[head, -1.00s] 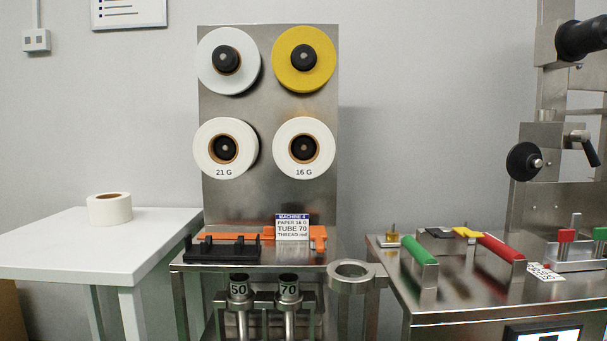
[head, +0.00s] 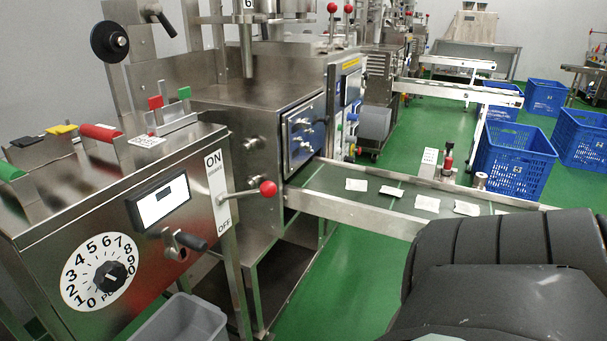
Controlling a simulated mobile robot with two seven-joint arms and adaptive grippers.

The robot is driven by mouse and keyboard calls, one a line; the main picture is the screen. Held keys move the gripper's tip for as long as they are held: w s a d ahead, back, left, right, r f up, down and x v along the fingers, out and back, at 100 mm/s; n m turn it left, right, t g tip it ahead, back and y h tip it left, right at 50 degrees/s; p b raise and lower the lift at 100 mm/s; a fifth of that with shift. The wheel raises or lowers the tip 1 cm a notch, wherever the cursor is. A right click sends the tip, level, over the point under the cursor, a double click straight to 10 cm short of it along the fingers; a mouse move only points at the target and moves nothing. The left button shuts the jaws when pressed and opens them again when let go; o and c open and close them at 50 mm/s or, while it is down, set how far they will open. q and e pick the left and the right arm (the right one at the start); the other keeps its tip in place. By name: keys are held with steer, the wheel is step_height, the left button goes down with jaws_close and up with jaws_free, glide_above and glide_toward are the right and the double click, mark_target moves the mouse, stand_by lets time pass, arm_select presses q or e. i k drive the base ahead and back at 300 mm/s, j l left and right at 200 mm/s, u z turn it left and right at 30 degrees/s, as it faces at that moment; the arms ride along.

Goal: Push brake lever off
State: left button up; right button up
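The brake lever (head: 249,190) is a metal rod with a red ball at its end, in the head view left of the middle. It sticks out to the right from a white plate (head: 218,190) lettered ON at the top and OFF at the bottom. The rod is close to level, tilted slightly up towards the ball, at a height between the two words. Nothing touches the lever. Neither of my grippers is in view; only a dark part of my own arm shows at the lower right.
A grey bin (head: 180,318) stands below. A conveyor (head: 350,205) with several teabags runs right. Blue crates (head: 510,155) stand on the green floor.

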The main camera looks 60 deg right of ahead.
mark_target(268, 188)
steer(key=z, duration=1.5)
